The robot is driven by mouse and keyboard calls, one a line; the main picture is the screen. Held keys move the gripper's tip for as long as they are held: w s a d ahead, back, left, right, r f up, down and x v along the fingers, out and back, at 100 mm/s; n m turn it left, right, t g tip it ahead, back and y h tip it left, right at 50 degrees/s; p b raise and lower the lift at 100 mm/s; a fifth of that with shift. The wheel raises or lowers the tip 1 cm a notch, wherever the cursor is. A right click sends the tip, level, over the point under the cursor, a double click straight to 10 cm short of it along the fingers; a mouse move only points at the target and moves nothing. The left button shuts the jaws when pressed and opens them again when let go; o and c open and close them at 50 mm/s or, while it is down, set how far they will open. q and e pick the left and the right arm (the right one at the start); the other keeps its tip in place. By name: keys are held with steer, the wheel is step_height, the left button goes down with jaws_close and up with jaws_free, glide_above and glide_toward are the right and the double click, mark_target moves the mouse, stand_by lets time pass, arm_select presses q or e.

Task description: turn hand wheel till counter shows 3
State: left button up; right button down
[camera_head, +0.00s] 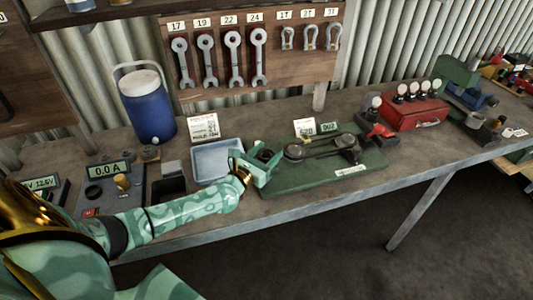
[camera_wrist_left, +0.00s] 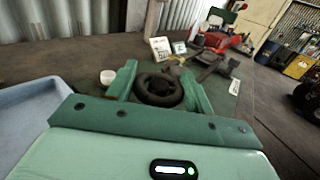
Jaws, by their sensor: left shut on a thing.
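The hand wheel is a dark ring (camera_wrist_left: 158,90) at the left end of a green base plate (camera_head: 330,172) on the bench. My left gripper (camera_head: 262,164) is at the wheel and shut on it. In the left wrist view its two green fingers (camera_wrist_left: 160,88) lie on either side of the ring. My right gripper is not in view.
A pale blue tray (camera_head: 212,147) sits just left of the gripper. A belt drive (camera_head: 325,147) stands on the plate. A blue drum (camera_head: 147,107), a meter panel (camera_head: 108,169) and a red box (camera_head: 415,114) stand on the bench. The front bench edge is close.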

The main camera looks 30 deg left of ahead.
arm_select(q)
steer(key=n+y+p, duration=0.2)
steer(key=shift+d+r+y, duration=0.1)
steer(key=shift+r+y, duration=0.05)
steer(key=shift+y, duration=0.25)
steer(key=shift+n+y+p, duration=0.4)
steer(key=shift+y+p, duration=0.05)
steer(key=shift+y, duration=0.35)
steer(key=shift+n+g+y, duration=0.5)
steer(key=shift+n+y, duration=0.3)
steer(key=shift+y, duration=0.4)
steer(key=n+y, duration=0.1)
steer(key=g+y, duration=0.1)
steer(key=shift+f+n+y, duration=0.3)
steer(key=shift+n, duration=0.1)
steer(key=shift+f+n+g+y+b, duration=0.1)
steer(key=shift+n+g+y+b, duration=0.6)
steer(key=shift+y, duration=0.3)
steer(key=shift+n+g+y+b, duration=1)
steer(key=shift+n+y+b, duration=0.1)
steer(key=shift+y, duration=0.2)
steer(key=shift+r, duration=0.2)
